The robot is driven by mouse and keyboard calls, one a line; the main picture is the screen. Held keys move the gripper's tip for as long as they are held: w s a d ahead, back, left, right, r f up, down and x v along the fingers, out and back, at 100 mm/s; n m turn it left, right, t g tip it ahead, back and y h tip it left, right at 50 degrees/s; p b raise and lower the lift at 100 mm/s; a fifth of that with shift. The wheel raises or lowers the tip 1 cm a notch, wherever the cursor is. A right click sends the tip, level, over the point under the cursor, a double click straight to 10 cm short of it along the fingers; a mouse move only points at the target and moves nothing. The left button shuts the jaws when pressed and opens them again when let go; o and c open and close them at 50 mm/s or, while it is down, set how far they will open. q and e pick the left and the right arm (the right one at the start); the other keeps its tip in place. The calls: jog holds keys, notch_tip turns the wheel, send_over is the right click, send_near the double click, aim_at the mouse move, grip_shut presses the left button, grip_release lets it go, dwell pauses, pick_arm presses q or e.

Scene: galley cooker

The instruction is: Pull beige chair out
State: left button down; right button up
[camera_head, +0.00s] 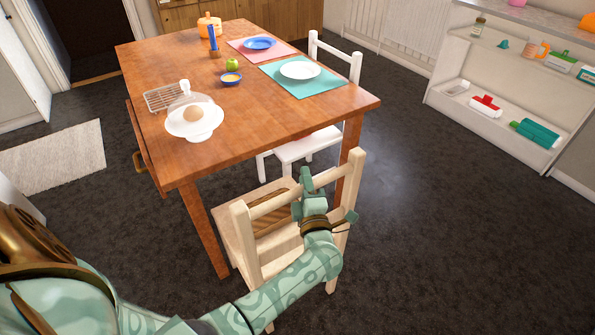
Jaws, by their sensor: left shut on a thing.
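The beige chair (240,222) stands upright at the near end of the wooden table (255,118), its back toward me and the front of its seat by the table's end. The gripper and forearm hide part of the backrest and seat. My right gripper is not in view.
A white chair (300,148) stands at the table's right side. The table holds a domed cake stand (194,121), plates, a bowl and an apple. Dark floor (450,230) is clear to the right. A white shelf (500,85) stands at the right.

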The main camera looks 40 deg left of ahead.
pick_arm(q)
jog(key=d, duration=0.1)
jog(key=s+d, duration=0.1)
jog(key=d, duration=0.1)
jog(key=s+d, duration=0.1)
jog(key=shift+d+f, duration=0.1)
jog(key=shift+d, duration=0.1)
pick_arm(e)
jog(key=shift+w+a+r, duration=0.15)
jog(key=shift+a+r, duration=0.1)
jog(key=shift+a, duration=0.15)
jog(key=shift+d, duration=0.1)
pick_arm(q)
jog(key=c, duration=1.2)
grip_release()
jog(key=shift+w, duration=0.1)
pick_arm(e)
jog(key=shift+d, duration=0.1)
